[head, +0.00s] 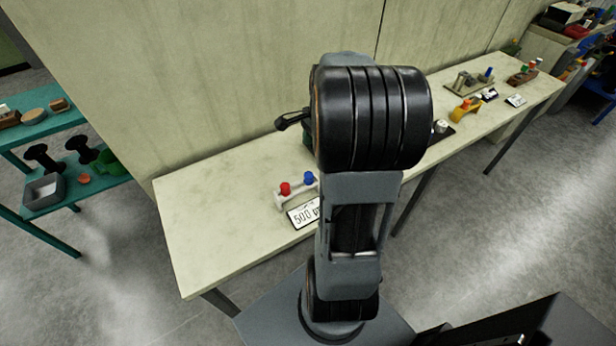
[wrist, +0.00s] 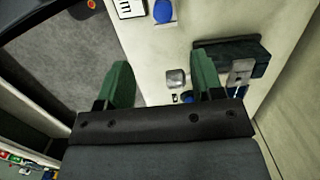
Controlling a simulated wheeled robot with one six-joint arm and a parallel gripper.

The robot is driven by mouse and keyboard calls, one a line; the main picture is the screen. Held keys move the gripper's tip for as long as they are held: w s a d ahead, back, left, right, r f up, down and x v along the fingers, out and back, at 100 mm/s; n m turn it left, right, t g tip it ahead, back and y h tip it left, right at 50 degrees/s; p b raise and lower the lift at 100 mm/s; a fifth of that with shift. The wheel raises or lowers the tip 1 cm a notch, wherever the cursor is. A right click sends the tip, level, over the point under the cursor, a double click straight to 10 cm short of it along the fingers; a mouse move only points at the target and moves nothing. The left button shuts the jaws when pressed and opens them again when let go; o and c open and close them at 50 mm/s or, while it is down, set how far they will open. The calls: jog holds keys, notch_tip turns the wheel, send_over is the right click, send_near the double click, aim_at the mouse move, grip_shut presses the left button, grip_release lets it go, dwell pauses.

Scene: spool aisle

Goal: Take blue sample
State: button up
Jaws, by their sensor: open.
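In the head view a blue-topped piece (head: 308,178) stands beside a red-topped piece (head: 285,188) on a small pale holder (head: 296,197) on the long table. I take the blue one to be the blue sample. In the wrist view my gripper (wrist: 162,62) has its two green fingers spread wide over the pale tabletop, with nothing held between them. A round blue object (wrist: 163,11) lies beyond the fingers at the top edge; I cannot tell if it is the same piece. My arm hides most of my gripper in the head view.
A white card reading "500" (head: 304,214) lies before the holder. In the wrist view a dark block (wrist: 228,50) is by the right finger and a small silver square (wrist: 176,78) lies between the fingers. A wall (head: 230,80) backs the table (head: 200,225); its left end is clear.

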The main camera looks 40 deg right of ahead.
send_over(309, 175)
jog(key=d, duration=0.1)
jog(key=f, duration=0.7)
jog(key=shift+s, duration=0.3)
jog(key=shift+w+a+f+p, duration=0.1)
jog(key=shift+a+f+p, duration=0.05)
jog(key=shift+f, duration=0.7)
jog(key=shift+w+a+f+p, duration=0.15)
jog(key=shift+a+f, duration=0.05)
jog(key=shift+f, duration=0.65)
jog(key=shift+w+a+f+p, duration=0.1)
jog(key=shift+a+f+p, duration=0.05)
jog(key=shift+f, duration=0.7)
jog(key=shift+c, duration=0.2)
jog(key=c, duration=0.9)
jog(key=shift+c, duration=0.2)
